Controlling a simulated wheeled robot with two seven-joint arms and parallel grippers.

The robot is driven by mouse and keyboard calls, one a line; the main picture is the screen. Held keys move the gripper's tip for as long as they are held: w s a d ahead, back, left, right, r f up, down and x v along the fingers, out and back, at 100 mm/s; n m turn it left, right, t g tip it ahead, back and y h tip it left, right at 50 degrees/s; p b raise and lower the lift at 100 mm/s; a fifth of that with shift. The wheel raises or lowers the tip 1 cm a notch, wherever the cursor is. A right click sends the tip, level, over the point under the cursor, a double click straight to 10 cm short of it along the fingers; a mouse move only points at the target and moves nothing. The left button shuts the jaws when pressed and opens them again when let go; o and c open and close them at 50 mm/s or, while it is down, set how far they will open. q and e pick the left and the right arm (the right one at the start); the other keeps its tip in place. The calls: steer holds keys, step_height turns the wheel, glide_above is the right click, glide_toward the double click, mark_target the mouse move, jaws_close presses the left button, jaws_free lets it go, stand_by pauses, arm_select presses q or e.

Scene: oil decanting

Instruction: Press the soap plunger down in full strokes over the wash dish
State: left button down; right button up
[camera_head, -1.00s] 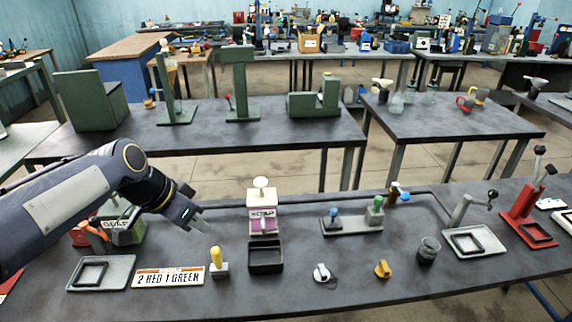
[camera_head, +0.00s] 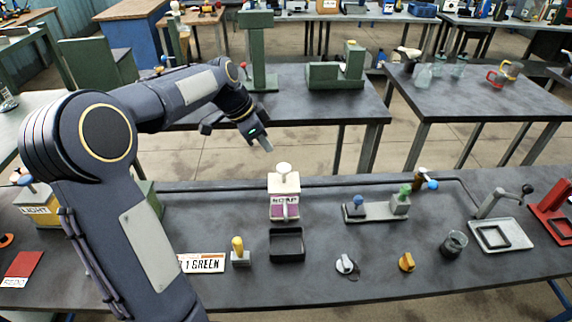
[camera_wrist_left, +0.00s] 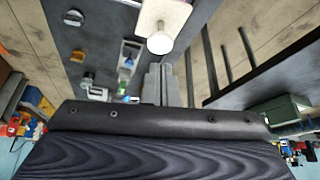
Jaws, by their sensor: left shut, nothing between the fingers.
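The soap dispenser (camera_head: 284,208) stands upright on the bench, with a white and purple front and a SOAP label. Its round white plunger head (camera_head: 284,168) stands raised on top; the head also shows in the left wrist view (camera_wrist_left: 159,42). The wash dish (camera_head: 287,247), a black square tray, sits directly in front of the dispenser. My left gripper (camera_head: 267,146) is shut and empty. It hangs above and slightly left of the plunger head in the head view, apart from it. Its fingers (camera_wrist_left: 162,84) point toward the plunger in the wrist view. My right gripper is out of view.
A white knob (camera_head: 346,265), a yellow knob (camera_head: 407,262) and a station with blue and green knobs (camera_head: 376,209) are to the right.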

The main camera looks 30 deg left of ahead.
mark_target(282, 167)
arm_select(q)
steer(key=b+x, duration=0.3)
steer(key=x, duration=0.2)
steer(key=shift+f, duration=0.4)
steer(key=shift+w+d+f+b, duration=0.25)
steer(key=shift+w+f+b, duration=0.1)
steer(key=shift+f, duration=0.15)
step_height(282, 167, down, 4)
steer(key=b, duration=0.3)
steer(key=shift+s+r, duration=0.1)
steer(key=shift+r, duration=0.3)
steer(key=shift+s+a+r, duration=0.25)
steer(key=shift+s+a, duration=0.25)
steer(key=shift+s, duration=0.05)
steer(key=shift+s+a+r, duration=0.25)
steer(key=shift+s+a, duration=0.25)
